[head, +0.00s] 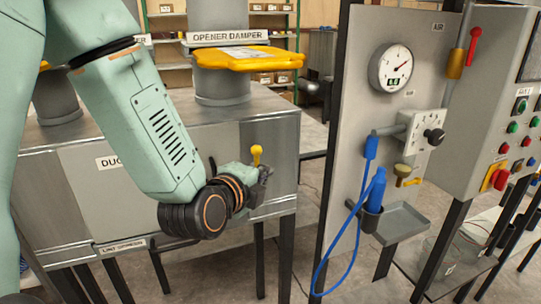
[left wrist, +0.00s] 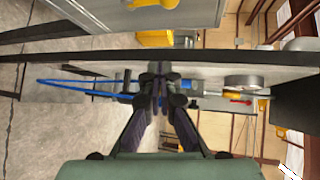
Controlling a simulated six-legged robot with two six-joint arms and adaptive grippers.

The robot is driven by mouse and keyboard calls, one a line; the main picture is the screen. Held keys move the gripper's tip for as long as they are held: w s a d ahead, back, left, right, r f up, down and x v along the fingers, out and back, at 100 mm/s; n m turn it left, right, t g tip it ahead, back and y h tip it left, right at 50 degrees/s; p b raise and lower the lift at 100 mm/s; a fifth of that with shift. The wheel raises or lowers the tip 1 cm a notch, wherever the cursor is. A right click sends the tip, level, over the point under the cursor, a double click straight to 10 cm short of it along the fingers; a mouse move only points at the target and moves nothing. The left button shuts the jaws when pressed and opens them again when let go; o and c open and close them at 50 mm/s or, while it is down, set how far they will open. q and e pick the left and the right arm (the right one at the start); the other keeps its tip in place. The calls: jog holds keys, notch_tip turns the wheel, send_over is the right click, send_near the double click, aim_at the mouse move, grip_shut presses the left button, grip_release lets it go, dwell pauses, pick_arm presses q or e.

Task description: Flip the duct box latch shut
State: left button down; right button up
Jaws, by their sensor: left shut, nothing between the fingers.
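The duct box (head: 284,148) is a grey metal box on dark legs, its "DUC" label partly covered by my left arm. A yellow latch handle with a round knob (head: 257,154) stands upright at its front right side; its base is hidden by my gripper. My left gripper (head: 265,176) is at the latch, just below and right of the knob; I cannot tell if they touch. In the left wrist view the fingers (left wrist: 159,88) are closed together with nothing between them. My right gripper is not in view.
A yellow opener damper handle (head: 248,58) sits on top of the box. Right of it stands a grey air panel (head: 352,110) with a gauge (head: 391,68), a blue nozzle (head: 376,191) with hose, and a tray (head: 405,222). A gap of floor separates box and panel.

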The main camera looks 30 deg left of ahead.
aim_at(257, 160)
pick_arm(q)
jog(key=shift+w+f+m, duration=0.8)
jog(key=shift+w+f, duration=0.4)
jog(key=shift+w, duration=3.6)
jog(key=a, duration=0.1)
jog(key=s+a+r+p, duration=0.1)
jog(key=a, duration=0.1)
jog(key=a+p, duration=0.1)
jog(key=shift+s+a+r, duration=0.15)
jog(key=shift+a, duration=0.05)
